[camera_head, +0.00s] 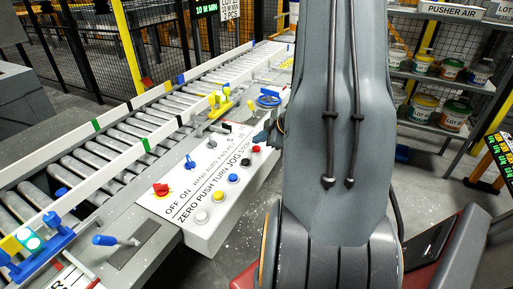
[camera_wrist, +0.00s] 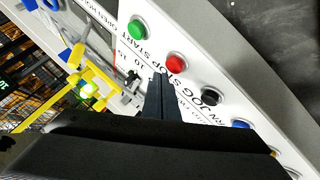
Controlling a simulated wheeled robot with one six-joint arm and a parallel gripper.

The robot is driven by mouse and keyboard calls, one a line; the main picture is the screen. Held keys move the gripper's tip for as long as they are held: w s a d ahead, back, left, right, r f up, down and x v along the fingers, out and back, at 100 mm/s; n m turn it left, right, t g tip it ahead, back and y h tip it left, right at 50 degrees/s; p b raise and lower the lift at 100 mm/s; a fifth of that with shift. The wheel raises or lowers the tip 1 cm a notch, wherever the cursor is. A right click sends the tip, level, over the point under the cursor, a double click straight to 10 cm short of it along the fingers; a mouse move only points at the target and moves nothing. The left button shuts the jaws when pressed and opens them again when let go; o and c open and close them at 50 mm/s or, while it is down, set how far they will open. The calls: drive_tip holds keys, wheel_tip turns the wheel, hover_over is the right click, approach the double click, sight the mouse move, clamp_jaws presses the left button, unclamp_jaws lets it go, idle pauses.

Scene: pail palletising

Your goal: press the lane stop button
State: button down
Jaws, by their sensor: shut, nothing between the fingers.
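A white control panel (camera_head: 205,232) carries a row of round buttons with printed words beside them. The red button (camera_wrist: 176,64) is next to the word STOP in the wrist view; it also shows in the camera_head view (camera_head: 256,149), close to my arm. My gripper (camera_wrist: 161,78) is shut and empty, its fingertips just beside the red button on the label side. I cannot tell how high the tips are above the panel. The green button (camera_wrist: 136,29) lies beyond the red one, and the black button (camera_wrist: 210,97) on the other side. My arm hides the panel's far end in the camera_head view.
Blue (camera_head: 233,178), yellow (camera_head: 218,196) and white (camera_head: 202,216) buttons continue the row. A red rotary switch (camera_head: 160,189) and a blue lever (camera_head: 190,161) stand up from the panel. A roller conveyor (camera_head: 100,157) runs behind. Shelves with pails (camera_head: 454,115) are at the right.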

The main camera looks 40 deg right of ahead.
sight(259, 149)
drive_tip(key=shift+f, duration=0.2)
drive_tip(key=shift+f, duration=0.25)
drive_tip(key=shift+f+b, duration=0.4)
drive_tip(key=shift+f, duration=0.1)
idle(0.7)
drive_tip(key=shift+r, duration=0.15)
drive_tip(key=shift+r+p, duration=0.8)
drive_tip(key=shift+p, duration=0.25)
wheel_tip(259, 149, up, 5)
drive_tip(key=p, duration=0.5)
idle(0.5)
